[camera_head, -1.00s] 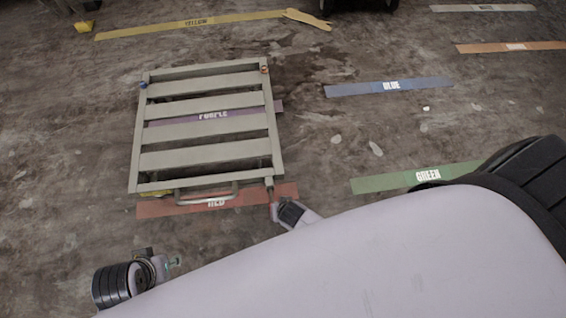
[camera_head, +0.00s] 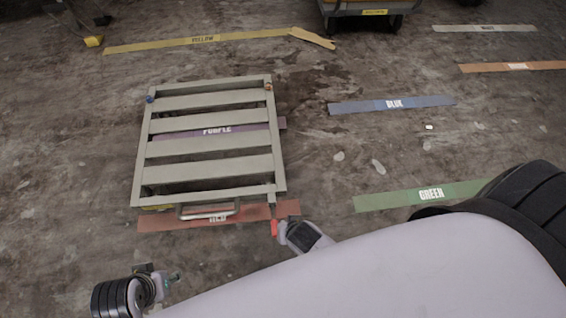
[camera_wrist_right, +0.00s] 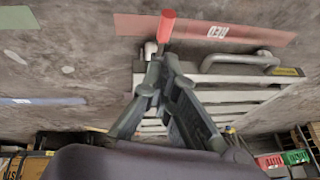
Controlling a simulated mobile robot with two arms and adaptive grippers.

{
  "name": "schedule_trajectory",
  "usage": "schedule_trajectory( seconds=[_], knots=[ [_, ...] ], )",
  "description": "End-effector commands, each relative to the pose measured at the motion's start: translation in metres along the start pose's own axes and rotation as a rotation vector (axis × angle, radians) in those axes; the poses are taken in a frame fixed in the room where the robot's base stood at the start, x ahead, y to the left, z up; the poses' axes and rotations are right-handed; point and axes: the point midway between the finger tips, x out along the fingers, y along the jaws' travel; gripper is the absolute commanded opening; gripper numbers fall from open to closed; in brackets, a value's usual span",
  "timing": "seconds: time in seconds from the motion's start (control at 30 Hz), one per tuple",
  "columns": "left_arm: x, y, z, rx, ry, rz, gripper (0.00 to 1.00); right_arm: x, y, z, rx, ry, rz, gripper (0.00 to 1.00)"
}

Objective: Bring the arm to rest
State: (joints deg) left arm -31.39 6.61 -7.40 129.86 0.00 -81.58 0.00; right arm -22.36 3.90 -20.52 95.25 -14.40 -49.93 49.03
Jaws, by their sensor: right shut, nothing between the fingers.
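My right gripper (camera_head: 283,233) is low in the head view, just off the near right corner of a grey slatted cart (camera_head: 210,148). In the right wrist view my right gripper (camera_wrist_right: 168,62) has its dark fingers closed together with nothing between them. A red cylindrical piece (camera_wrist_right: 167,27) shows by the fingertips; whether they touch it cannot be told. My left gripper (camera_head: 172,279) is at the lower left of the head view, apart from the cart. It is too small to tell whether it is open or shut.
The cart has a metal handle (camera_head: 208,211) on its near side, above a red floor strip (camera_head: 160,220). Blue (camera_head: 350,107) and green (camera_head: 380,200) strips lie on open floor to the right. Another wheeled cart (camera_head: 360,15) stands at the back.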

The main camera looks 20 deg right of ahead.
Motion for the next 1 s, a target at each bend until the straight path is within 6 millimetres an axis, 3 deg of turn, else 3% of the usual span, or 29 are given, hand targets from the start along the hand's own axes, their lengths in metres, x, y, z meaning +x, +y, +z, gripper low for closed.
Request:
schedule_trajectory(
  seconds=[0.27,0.37,0.6,1.0],
  knots=[
    [0.000,0.000,0.000,0.000,0.000,0.000,0.40,-0.001,0.001,-0.001,-0.004,0.000,0.001,0.00],
    [0.000,0.000,0.000,0.000,0.000,0.000,0.40,-0.012,0.006,-0.009,-0.039,-0.007,0.011,0.00],
    [0.000,0.000,0.000,0.000,0.000,0.000,0.40,-0.066,0.032,-0.034,-0.238,-0.061,0.040,0.00],
    [0.000,0.000,0.000,0.000,0.000,0.000,0.40,-0.139,0.056,-0.049,-0.520,-0.133,0.026,0.00]
  ],
)
